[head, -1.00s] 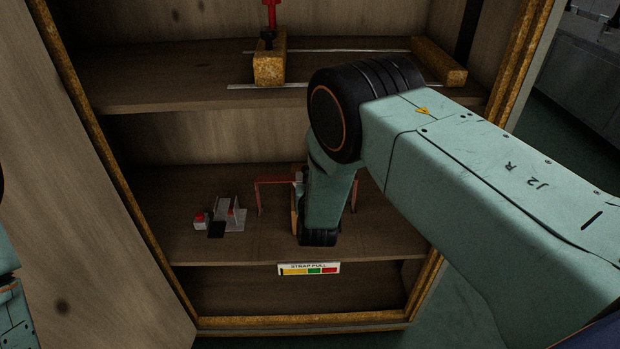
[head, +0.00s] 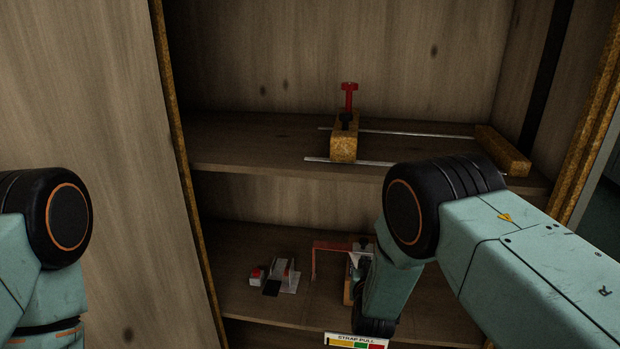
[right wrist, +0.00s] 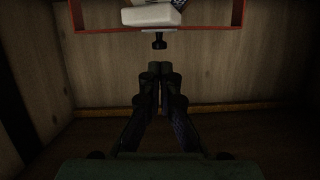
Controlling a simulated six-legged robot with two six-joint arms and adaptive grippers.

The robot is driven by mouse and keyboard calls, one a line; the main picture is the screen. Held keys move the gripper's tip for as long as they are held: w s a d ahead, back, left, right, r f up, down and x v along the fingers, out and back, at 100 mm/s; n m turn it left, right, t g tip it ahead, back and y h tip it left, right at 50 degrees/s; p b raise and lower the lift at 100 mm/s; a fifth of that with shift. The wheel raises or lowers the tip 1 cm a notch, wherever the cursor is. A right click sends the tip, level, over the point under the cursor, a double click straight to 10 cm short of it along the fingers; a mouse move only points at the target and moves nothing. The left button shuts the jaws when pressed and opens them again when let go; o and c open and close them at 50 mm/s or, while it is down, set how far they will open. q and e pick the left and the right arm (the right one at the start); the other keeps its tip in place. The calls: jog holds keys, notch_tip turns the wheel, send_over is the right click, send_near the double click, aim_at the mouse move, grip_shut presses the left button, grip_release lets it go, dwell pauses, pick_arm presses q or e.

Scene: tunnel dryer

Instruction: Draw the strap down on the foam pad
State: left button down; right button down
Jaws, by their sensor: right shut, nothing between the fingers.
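A pale block that looks like the foam pad (right wrist: 152,15) sits within a red frame (right wrist: 236,14) at the top of the right wrist view. A dark checked piece, perhaps the strap, shows at the picture's top edge. A black knob (right wrist: 159,41) sticks out below the pale block. My right gripper (right wrist: 160,68) is shut and empty, its tips just short of the knob in the picture and apart from it. In the head view the red frame (head: 330,246) stands on the lower shelf, partly hidden by my right arm. My left gripper is outside the picture; only its arm shows.
A "STRAP PULL" label (head: 357,341) with yellow, green and red bands is on the shelf's front edge. A small grey device (head: 285,275) with a red part stands left. Above, a wooden block (head: 344,148) with a red-handled screw sits by metal rails. Cabinet walls flank the shelves.

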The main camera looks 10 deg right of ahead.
jog(key=s+d+f+n+g+y, duration=0.1)
jog(key=s+f+g, duration=0.4)
jog(key=s, duration=0.7)
jog(key=s+d+f+n+g+y, duration=0.1)
jog(key=s+f+n+g, duration=0.15)
jog(key=s+f, duration=0.7)
jog(key=s+r+g+p, duration=0.1)
jog(key=s+r+g, duration=0.2)
jog(key=s, duration=1)
jog(key=s+r+g+y+p, duration=0.1)
jog(key=s+r+g, duration=0.2)
jog(key=s, duration=1)
jog(key=shift+s+r+m, duration=0.15)
jog(key=shift+r+m, duration=0.2)
jog(key=shift+r, duration=0.05)
